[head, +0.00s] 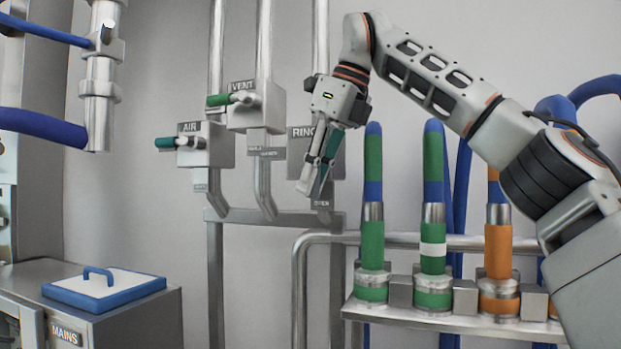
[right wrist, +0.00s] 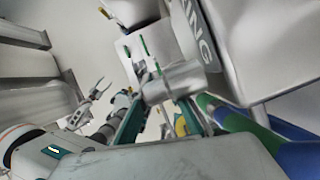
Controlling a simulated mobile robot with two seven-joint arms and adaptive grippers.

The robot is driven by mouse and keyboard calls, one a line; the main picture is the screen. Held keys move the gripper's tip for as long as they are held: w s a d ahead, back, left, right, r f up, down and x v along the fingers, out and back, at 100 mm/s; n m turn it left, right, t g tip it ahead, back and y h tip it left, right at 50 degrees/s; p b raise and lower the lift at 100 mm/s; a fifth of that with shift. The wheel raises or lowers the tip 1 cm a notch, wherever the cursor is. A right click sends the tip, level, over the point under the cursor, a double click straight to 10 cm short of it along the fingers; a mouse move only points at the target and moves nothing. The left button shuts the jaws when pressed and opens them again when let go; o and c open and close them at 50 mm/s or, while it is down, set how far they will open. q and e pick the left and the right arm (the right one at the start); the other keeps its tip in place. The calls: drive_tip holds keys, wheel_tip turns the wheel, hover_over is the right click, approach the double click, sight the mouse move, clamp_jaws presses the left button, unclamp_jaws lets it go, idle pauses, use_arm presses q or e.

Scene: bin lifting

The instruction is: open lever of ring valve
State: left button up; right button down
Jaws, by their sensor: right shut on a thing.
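The ring valve is marked by a grey RING plate (head: 302,132) in the head view, with a small OPEN label (head: 321,203) lower on its pipe. My right gripper (head: 312,180) points down in front of this valve and is shut on its lever. The gripper hides most of the lever in the head view. In the right wrist view a short metal part of the ring valve lever (right wrist: 175,82) lies at the teal-lined fingers (right wrist: 158,112), beside the RING plate (right wrist: 196,35). My left gripper (right wrist: 90,103) shows small in the right wrist view, its fingers apart and empty.
The AIR valve (head: 208,144) and VENT valve (head: 258,107) stand to the left, their green levers pointing left. Several upright coloured hoses (head: 373,190) stand on a metal rack (head: 440,320) to the right. A blue-rimmed lid (head: 108,285) lies on the cabinet at lower left.

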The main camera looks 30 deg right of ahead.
use_arm(q)
drive_tip(key=shift+d, duration=0.35)
use_arm(e)
drive_tip(key=shift+g, duration=0.3)
drive_tip(key=c, duration=1.9)
unclamp_jaws()
drive_tip(key=shift+d, duration=0.1)
use_arm(q)
drive_tip(key=shift+a, duration=0.1)
use_arm(e)
drive_tip(key=shift+r, duration=0.1)
drive_tip(key=v, duration=0.7)
drive_tip(key=shift+s, duration=0.25)
use_arm(q)
drive_tip(key=shift+r, duration=0.1)
